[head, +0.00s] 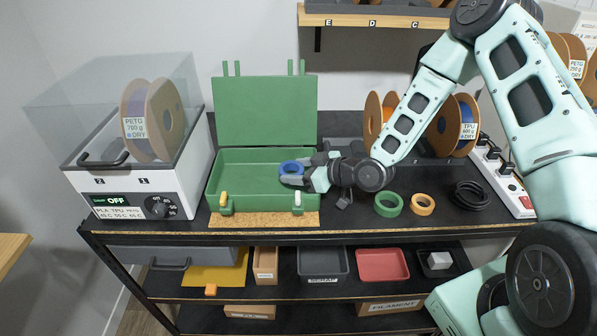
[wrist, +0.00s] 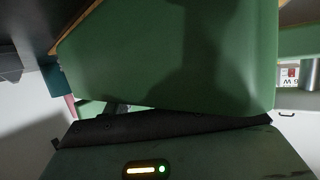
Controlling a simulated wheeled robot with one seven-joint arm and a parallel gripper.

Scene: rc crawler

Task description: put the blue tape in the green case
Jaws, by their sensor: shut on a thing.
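The green case (head: 212,186) stands open on the black bench, its lid (head: 265,110) upright at the back. The blue tape (head: 289,168) is a small ring over the right part of the case's open body. My gripper (head: 292,174) comes in from the right and is shut on the blue tape. I cannot tell exactly how high the tape is above the case floor. In the wrist view, a large green surface (wrist: 170,60), apparently the case, fills much of the picture. I cannot make out the blue tape there.
A white dryer box (head: 135,190) with a spool under a clear cover stands close left of the case. A green tape ring (head: 389,204), an orange tape ring (head: 422,204) and a black cable coil (head: 469,196) lie to the right. Spools stand behind my arm.

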